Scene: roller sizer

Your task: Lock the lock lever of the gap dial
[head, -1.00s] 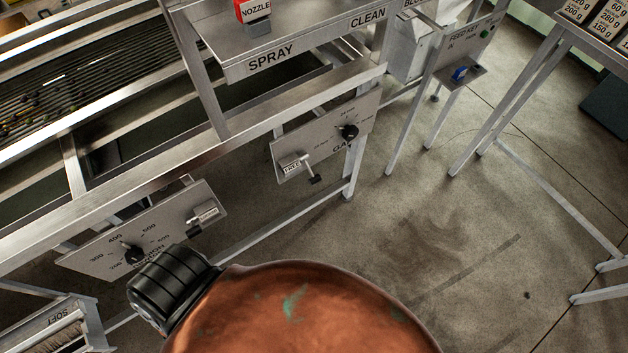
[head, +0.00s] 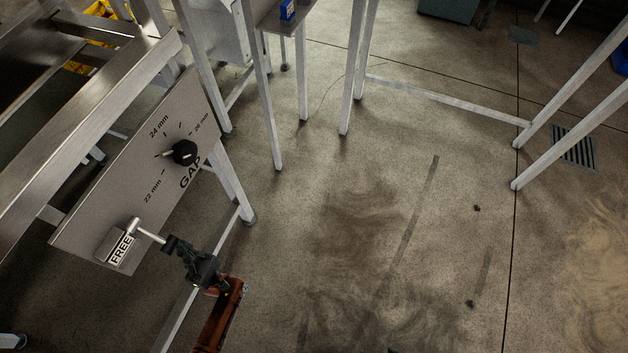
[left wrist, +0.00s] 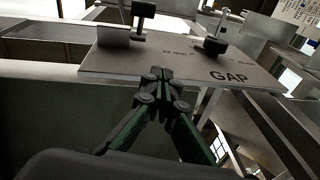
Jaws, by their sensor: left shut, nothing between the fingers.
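The gap dial panel (head: 95,215) is a grey plate at the left of the head view, with a black dial knob (head: 184,153) pointing between 22 and 24 mm. Below the dial is the lock lever (head: 150,234), a silver rod with a black end, beside a plate reading FREE (head: 120,250). In the left wrist view the lever (left wrist: 138,29) stands out from the panel (left wrist: 185,70), left of the dial knob (left wrist: 214,46). My left gripper (head: 188,254) is shut and empty, close to the lever's black end. Its fingertips (left wrist: 160,75) show at the panel's near edge; contact is unclear.
A metal frame rail (head: 75,135) runs above the panel, with a leg (head: 232,180) at its right. A stand with a blue part (head: 288,10) is at the top. The floor (head: 370,230) to the right is clear.

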